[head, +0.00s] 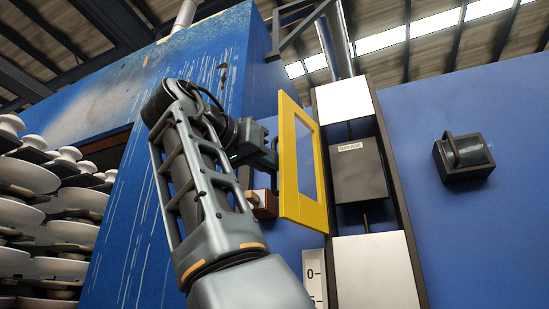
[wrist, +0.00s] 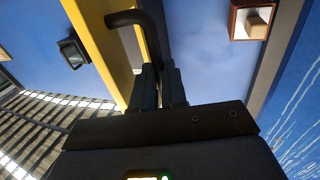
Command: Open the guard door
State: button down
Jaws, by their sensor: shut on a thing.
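The guard door (head: 288,165) is a yellow frame around a clear pane, in the middle of the head view. It stands at an angle to the blue wall, swung out beside the column with white and dark panels (head: 359,172). In the wrist view the yellow frame (wrist: 98,38) is close, with a bent black handle (wrist: 136,17) on it. My gripper (wrist: 161,78) is shut on this handle. In the head view my gripper (head: 271,158) is at the door's left side, and the handle is mostly hidden behind it.
A small red-brown box (head: 265,204) is on the wall just below my gripper; it also shows in the wrist view (wrist: 238,20). Stacks of white insulators (head: 45,205) stand at the left. A dark fixture (head: 464,157) sits on the blue wall at the right.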

jog(key=shift+w+a+m+g+h, duration=0.3)
jog(key=shift+w+g+h, duration=0.1)
jog(key=shift+h, duration=0.1)
jog(key=c, duration=1.2)
grip_release()
jog(key=shift+o, duration=0.2)
